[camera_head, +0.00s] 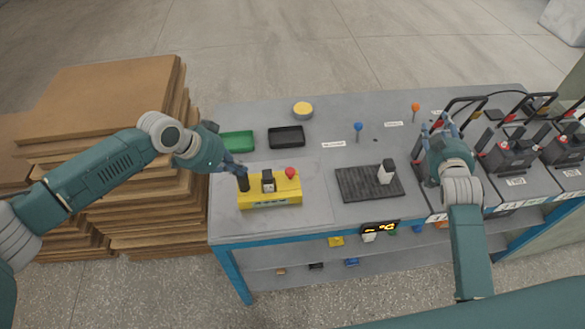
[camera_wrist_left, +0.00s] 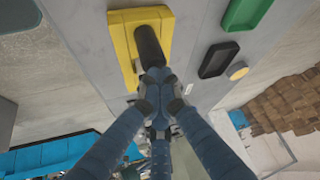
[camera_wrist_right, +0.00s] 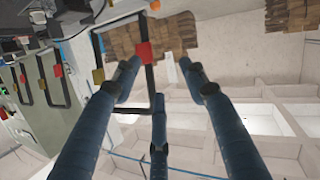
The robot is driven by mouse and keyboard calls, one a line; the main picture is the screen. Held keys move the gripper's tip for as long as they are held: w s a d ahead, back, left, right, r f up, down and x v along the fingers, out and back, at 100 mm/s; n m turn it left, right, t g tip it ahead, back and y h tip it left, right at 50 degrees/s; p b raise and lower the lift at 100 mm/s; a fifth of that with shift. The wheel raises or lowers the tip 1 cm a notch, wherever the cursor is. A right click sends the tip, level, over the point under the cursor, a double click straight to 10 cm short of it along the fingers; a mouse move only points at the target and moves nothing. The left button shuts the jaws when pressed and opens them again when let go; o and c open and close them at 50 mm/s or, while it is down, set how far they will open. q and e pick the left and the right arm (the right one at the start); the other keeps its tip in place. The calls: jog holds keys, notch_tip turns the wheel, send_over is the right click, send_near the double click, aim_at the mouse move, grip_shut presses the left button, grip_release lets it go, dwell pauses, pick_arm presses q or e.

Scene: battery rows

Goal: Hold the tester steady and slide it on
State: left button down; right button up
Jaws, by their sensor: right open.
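The yellow tester (camera_head: 270,196) lies on a pale mat at the left of the table. It has a black upright handle (camera_head: 243,181) at its left end, a small grey-black block in the middle and a red knob at its right. My left gripper (camera_head: 236,170) is shut on the black handle, and the left wrist view shows the fingertips (camera_wrist_left: 157,77) together around its end. My right gripper (camera_head: 440,128) is open over the right part of the table, beside the leftmost battery. In the right wrist view a black loop handle with a red part (camera_wrist_right: 144,52) shows between its spread fingers.
A black ribbed pad (camera_head: 355,184) bears a white block with a dark top (camera_head: 386,172). Green (camera_head: 237,141) and black (camera_head: 287,136) trays and a yellow round pot (camera_head: 303,109) stand behind. Batteries (camera_head: 512,152) with tall handles fill the right. Cardboard stacks (camera_head: 110,90) stand left.

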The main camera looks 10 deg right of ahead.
jog(key=w+a+f+n+g+y, duration=0.1)
jog(key=w+a+f+y, duration=0.25)
jog(key=a, duration=0.35)
jog(key=w+a+f+n+g+y, duration=0.15)
jog(key=a+f, duration=0.25)
jog(key=a, duration=0.4)
jog(key=n+g+y, duration=0.4)
jog(key=n+g, duration=0.3)
jog(key=g, duration=0.2)
send_near(291, 172)
jog(key=x, duration=0.8)
jog(key=shift+w+a+f, duration=0.1)
jog(key=shift+w+f, duration=0.05)
jog(key=shift+w, duration=0.05)
jog(key=shift+s, duration=0.1)
grip_shut()
